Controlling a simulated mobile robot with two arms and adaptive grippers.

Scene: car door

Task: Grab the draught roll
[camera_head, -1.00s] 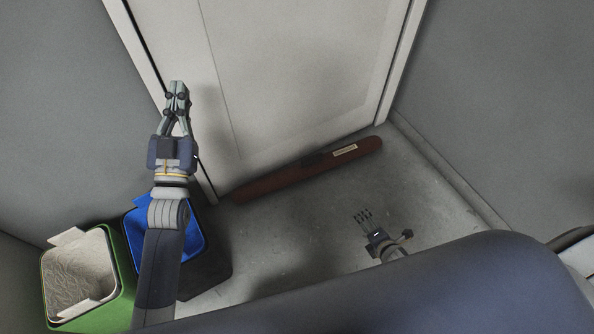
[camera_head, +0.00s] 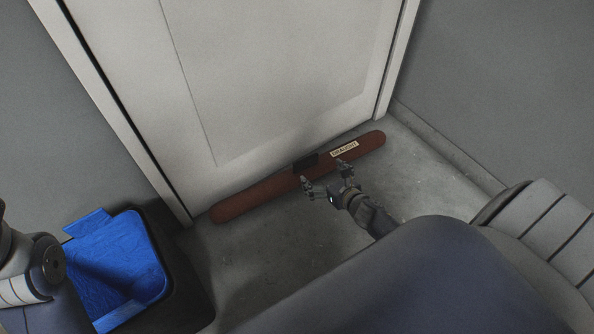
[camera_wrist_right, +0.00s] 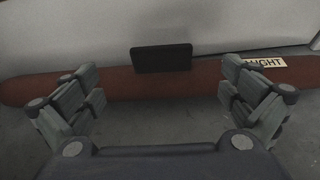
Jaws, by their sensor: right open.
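The draught roll (camera_head: 255,195) is a long reddish-brown roll on the floor along the foot of the door. It has a dark patch (camera_head: 305,163) near its middle and a pale label reading DRAUGHT (camera_head: 344,149) toward its right end. My right gripper (camera_head: 323,175) is open just in front of the roll, its fingers on either side of the dark patch. In the right wrist view the roll (camera_wrist_right: 210,77) runs across beyond the open fingers (camera_wrist_right: 165,95), with the dark patch (camera_wrist_right: 161,58) between them. Nothing is between the fingertips. My left gripper is out of view.
The white closed door (camera_head: 280,70) stands right behind the roll. A dark bin with a blue liner (camera_head: 115,265) stands at the lower left. Grey walls flank the door. The concrete floor (camera_head: 260,260) in front of the roll is clear.

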